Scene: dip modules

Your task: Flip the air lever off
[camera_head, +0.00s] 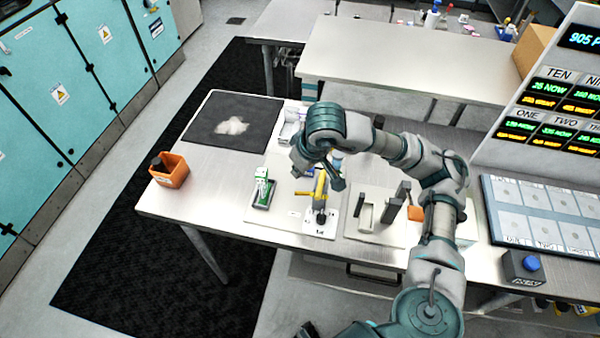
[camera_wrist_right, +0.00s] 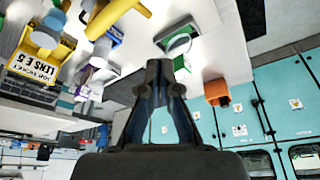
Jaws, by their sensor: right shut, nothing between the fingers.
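The yellow air lever (camera_head: 320,188) stands on a white plate on the metal table, near the middle of the head view. It points up from a dark metal body (camera_head: 320,214) at its base. In the right wrist view a yellow handle (camera_wrist_right: 118,20) shows at the top, left of the fingers. My right gripper (camera_head: 337,181) is above the table, right beside the lever; I cannot tell whether it touches it. In the right wrist view its fingers (camera_wrist_right: 160,68) are shut and empty. My left gripper is not clearly in view.
A green and white module (camera_head: 262,190) stands left of the lever. A grey block fixture (camera_head: 378,212) is at right. An orange bin (camera_head: 170,170) sits at the table's left edge, near a dark mat (camera_head: 200,135). A blue-button box (camera_head: 522,268) is at far right.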

